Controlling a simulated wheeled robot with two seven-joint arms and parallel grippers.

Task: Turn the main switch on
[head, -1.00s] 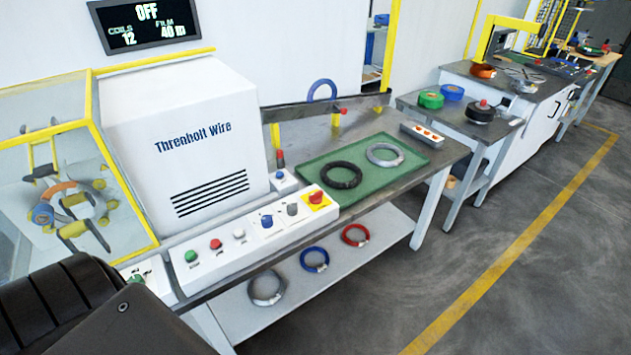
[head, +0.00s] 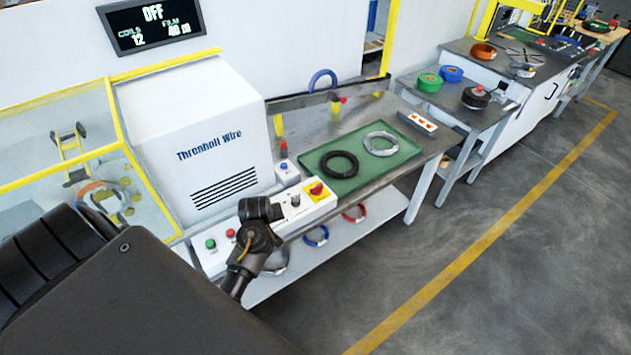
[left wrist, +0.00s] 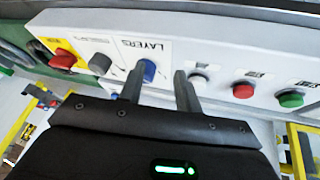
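The main switch (head: 316,188), a red knob on a yellow plate, is at the right end of the white control panel (head: 215,262). It also shows at the left of the left wrist view (left wrist: 62,58). My left gripper (head: 261,208) is over the middle of the panel, left of the switch, and hides part of the panel. In the left wrist view its two fingers (left wrist: 159,80) are apart with nothing held between them, near the blue knob (left wrist: 148,71) labelled LAYERS. Contact cannot be told. The display (head: 152,22) reads OFF. My right gripper is not in view.
A grey knob (left wrist: 99,63) sits between the blue knob and the main switch. Green (left wrist: 291,99) and red (left wrist: 243,90) buttons are at the panel's other end. A green tray (head: 350,175) with two coils lies behind the panel. The white wrapping machine (head: 205,130) stands at the left.

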